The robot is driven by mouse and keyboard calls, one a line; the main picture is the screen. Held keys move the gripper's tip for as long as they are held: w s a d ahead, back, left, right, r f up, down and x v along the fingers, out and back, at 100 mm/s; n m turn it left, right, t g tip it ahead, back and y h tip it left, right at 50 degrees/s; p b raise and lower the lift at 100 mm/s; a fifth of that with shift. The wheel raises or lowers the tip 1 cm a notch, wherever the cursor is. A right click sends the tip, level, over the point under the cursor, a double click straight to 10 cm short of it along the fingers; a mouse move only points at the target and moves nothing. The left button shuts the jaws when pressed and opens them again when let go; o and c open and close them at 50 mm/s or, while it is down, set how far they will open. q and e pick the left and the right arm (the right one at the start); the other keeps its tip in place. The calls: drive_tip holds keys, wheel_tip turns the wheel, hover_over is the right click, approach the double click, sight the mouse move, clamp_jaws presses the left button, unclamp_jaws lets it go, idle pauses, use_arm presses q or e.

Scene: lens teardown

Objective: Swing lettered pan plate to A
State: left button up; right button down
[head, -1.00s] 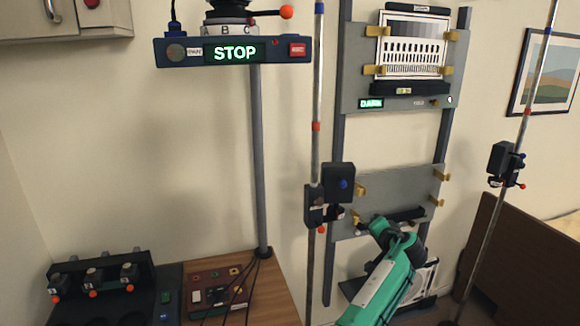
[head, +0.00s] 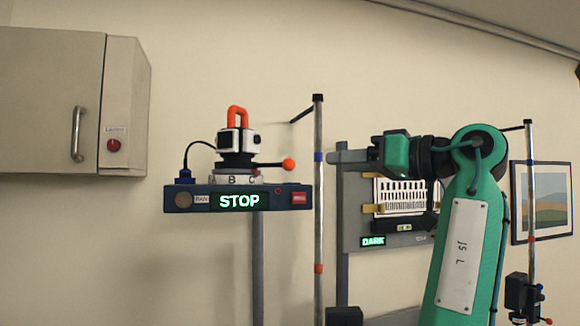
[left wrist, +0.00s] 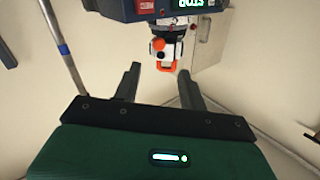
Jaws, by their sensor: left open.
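The lettered pan plate (head: 233,180) is a pale ring on the dark shelf unit (head: 190,199), with B and C readable on its front. A black-and-white pan head (head: 238,145) with an orange handle (head: 238,115) sits on it. A lever with an orange ball (head: 289,163) sticks out to the right. I cannot tell which letter is selected. My left gripper (head: 338,157) is right of the ball, apart from it, pointing left. In the left wrist view, its two fingers (left wrist: 160,69) are apart and empty, with the inverted pan head (left wrist: 168,42) beyond them. My right gripper is not in view.
A vertical metal pole (head: 318,225) stands between the shelf unit and my left arm. A rack panel (head: 352,215) with a DARK display is behind the arm. A wall cabinet (head: 45,100) is at left. The shelf display reads STOP.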

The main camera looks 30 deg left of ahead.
sight(294, 164)
use_arm(q)
drive_tip(key=a+p, duration=0.1)
drive_tip(key=a, duration=0.2)
drive_tip(key=a+p, duration=0.1)
drive_tip(key=a, duration=0.3)
drive_tip(key=w+a+p, duration=0.1)
drive_tip(key=a+p, duration=0.1)
drive_tip(key=a, duration=0.2)
drive_tip(key=shift+a, duration=0.95)
clamp_jaws()
